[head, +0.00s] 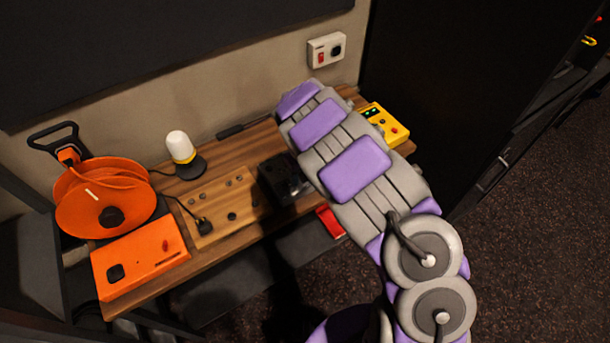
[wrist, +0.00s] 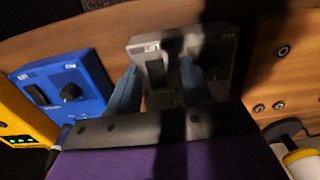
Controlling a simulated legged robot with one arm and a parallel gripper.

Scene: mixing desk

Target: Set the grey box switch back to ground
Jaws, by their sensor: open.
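The grey box (wrist: 217,62) is at the middle of the wrist view, in front of my gripper, partly in shadow. It has white lettering along its upper edge and a dark rocker-like switch (wrist: 156,74) on its left half. My gripper (wrist: 158,80) is open, its two bluish fingers apart, one on each side of the switch in the picture. I cannot tell whether either finger touches the box or which way the switch is set. In the head view my arm and a dark shape at its end cover the area, and the grey box cannot be made out clearly.
A blue box (wrist: 66,88) with a switch and knob is left of the grey box. A yellow box (head: 385,123) stands beyond my arm. A jack panel (head: 222,207), lamp (head: 182,153), orange box (head: 140,263) and cable reel (head: 105,197) occupy the desk's left.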

